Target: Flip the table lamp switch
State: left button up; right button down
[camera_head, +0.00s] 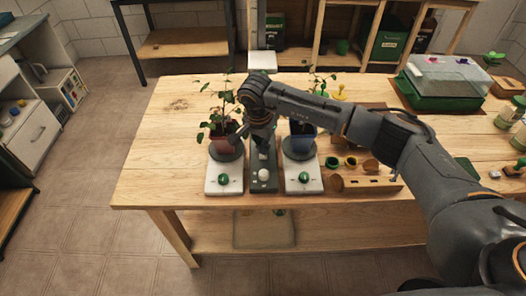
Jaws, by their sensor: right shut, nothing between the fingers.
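A narrow dark grey base (263,184) lies on the wooden table between two white bases. It carries a white round knob (264,174), which may be the lamp switch. A pale upright post with a white block (262,61) stands behind the table's far edge; I cannot tell whether it belongs to the lamp. My right gripper (263,153) points down over the back part of the dark base, just behind the white knob. It is shut and empty. I cannot tell whether its tips touch the base. My left gripper is out of view.
Each white base has a green knob (223,179). A wooden block (366,184) and small pots lie right. The table's left part is clear.

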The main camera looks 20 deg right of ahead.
aim_at(263, 156)
jog(key=shift+f+b, duration=0.9)
jog(key=shift+f, duration=0.1)
dwell(0.4)
jog(key=shift+r, duration=0.15)
jog(key=shift+r+p, duration=1.7)
jog(key=shift+r, duration=1.75)
jog(key=shift+f, duration=0.1)
